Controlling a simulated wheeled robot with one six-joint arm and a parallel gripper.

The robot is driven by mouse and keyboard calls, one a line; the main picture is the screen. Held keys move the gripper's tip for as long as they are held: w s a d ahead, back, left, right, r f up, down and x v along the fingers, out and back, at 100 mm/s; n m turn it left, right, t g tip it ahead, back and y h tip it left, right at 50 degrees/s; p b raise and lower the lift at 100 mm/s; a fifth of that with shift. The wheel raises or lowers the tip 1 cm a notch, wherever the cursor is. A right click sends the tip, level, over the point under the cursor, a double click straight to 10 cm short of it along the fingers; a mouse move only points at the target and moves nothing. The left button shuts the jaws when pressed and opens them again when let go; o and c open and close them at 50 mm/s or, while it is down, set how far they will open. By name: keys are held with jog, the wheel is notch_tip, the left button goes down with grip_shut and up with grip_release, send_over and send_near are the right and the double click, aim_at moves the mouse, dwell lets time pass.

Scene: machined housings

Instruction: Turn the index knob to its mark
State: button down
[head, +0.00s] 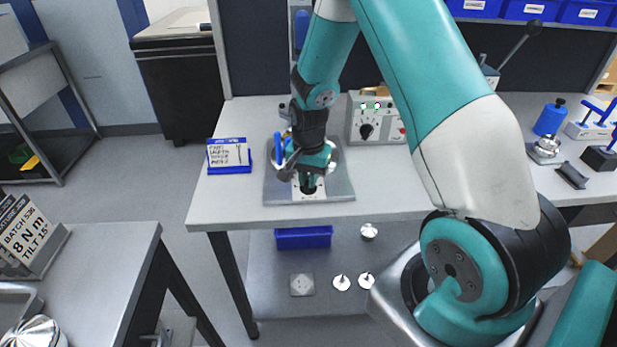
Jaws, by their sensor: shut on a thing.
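My gripper (308,182) points down over the front of a grey fixture plate (340,190) on the bench. It is shut on the index knob (308,189), a small dark part at a white marked plate (298,194). The knob is mostly hidden by the jaws. Its mark and pointer are too small to read. A silver round housing (334,158) sits on the fixture behind my gripper, largely covered by it. A blue handle (278,148) stands up at its left.
A control box (375,118) with a black knob and green lights stands behind right. A blue-framed card (229,156) stands to the left. Blue bottle (550,118) and small fixtures are at the right. A blue bin (303,237) and metal parts lie on the lower shelf.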

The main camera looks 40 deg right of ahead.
jog(key=c, duration=1.1)
grip_release()
jog(key=shift+c, duration=0.2)
notch_tip(320, 180, up, 18)
jog(key=b, duration=0.1)
jog(key=shift+f, duration=0.25)
